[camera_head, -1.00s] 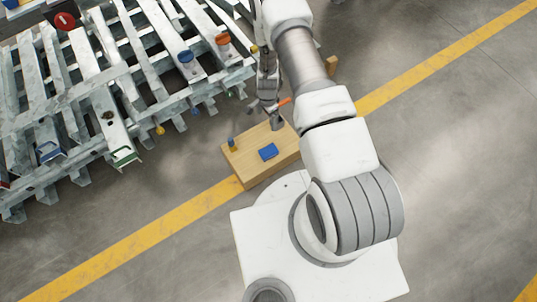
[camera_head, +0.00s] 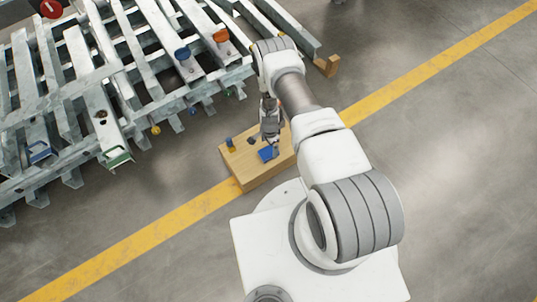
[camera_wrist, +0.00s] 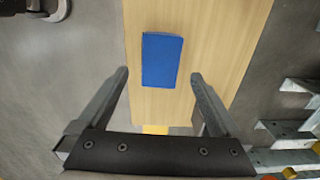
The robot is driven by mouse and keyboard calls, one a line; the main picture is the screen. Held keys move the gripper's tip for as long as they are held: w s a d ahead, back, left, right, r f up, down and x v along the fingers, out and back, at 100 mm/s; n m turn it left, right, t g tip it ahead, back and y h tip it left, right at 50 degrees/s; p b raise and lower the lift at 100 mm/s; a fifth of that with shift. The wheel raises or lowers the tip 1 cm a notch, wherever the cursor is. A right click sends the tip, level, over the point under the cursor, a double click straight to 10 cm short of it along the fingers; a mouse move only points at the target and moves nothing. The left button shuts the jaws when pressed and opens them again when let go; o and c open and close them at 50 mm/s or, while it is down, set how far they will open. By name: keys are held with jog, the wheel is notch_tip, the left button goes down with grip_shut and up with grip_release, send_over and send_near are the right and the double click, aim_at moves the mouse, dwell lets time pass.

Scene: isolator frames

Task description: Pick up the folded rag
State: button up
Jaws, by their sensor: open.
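The folded rag is a small blue rectangle lying flat on a light wooden block or bench; it shows in the wrist view (camera_wrist: 161,60) and, partly covered by my gripper, in the head view (camera_head: 265,155). The wooden surface (camera_head: 241,170) also fills the middle of the wrist view (camera_wrist: 215,30). My gripper (camera_wrist: 158,76) is open and empty, its two fingers apart on either side of the rag's near end in the picture. In the head view my gripper (camera_head: 273,146) is over the rag. The gap in height between fingers and rag is hard to tell.
Galvanised metal racks (camera_head: 120,80) with coloured knobs fill the upper left. A yellow floor line (camera_head: 150,235) passes under the block.

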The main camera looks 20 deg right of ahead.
aim_at(268, 151)
jog(key=shift+a+f+b, duration=0.15)
jog(key=shift+f+b, duration=1.3)
jog(key=shift+f, duration=1.25)
jog(key=shift+c, duration=0.3)
jog(key=c, duration=1.3)
jog(key=shift+o, duration=0.2)
jog(key=shift+r, duration=0.15)
